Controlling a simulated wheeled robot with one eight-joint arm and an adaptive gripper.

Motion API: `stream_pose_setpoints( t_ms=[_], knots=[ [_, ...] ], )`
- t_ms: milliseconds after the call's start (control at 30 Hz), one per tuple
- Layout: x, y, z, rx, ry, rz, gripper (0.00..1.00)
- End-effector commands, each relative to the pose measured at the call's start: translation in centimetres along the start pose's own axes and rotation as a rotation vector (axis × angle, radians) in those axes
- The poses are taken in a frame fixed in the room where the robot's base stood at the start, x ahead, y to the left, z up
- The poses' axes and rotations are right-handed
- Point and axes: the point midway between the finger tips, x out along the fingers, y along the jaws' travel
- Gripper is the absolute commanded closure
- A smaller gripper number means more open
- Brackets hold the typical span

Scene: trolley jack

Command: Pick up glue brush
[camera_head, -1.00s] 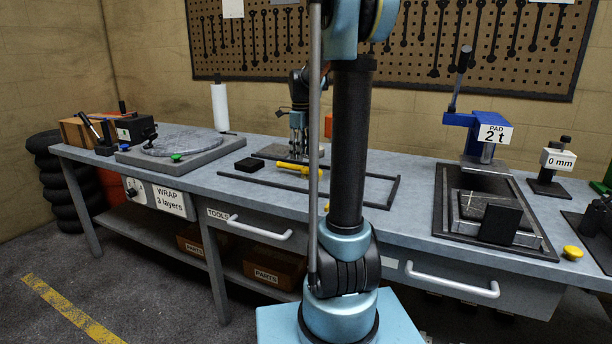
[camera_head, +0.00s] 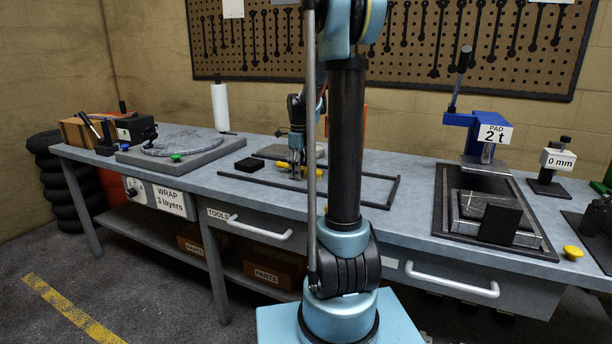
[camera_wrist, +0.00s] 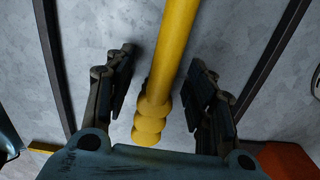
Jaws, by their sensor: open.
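The glue brush (camera_wrist: 170,55) shows in the wrist view as a long yellow handle with a beaded lower end; its bristles are out of view. My gripper (camera_wrist: 163,78) is open, with one dark finger on each side of the handle and a visible gap on both sides. In the head view my gripper (camera_head: 297,173) is down close over the bench, and only small yellow bits of the brush (camera_head: 319,172) show around it.
The workbench (camera_head: 235,183) has a thin black frame (camera_head: 262,183) around this spot. A black block (camera_head: 248,165) lies to the left. A round turntable (camera_head: 180,143) stands further left, and a blue press (camera_head: 474,121) stands at the right. An orange piece (camera_wrist: 288,160) shows low in the wrist view.

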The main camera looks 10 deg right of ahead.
Motion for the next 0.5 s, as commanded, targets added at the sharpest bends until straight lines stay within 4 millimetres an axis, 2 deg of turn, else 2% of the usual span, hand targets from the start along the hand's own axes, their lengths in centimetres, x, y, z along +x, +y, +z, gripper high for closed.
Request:
stream_pose_setpoints(
  t_ms=[67,267,300,500],
  knots=[
    [-0.01,-0.03,-0.02,0.0,0.0,0.0,0.52],
    [-0.02,-0.07,-0.07,0.001,0.0,0.0,0.98],
    [-0.03,-0.08,-0.08,0.002,0.0,0.0,1.0],
    [-0.05,-0.09,-0.11,0.002,0.0,0.0,1.0]
  ],
)
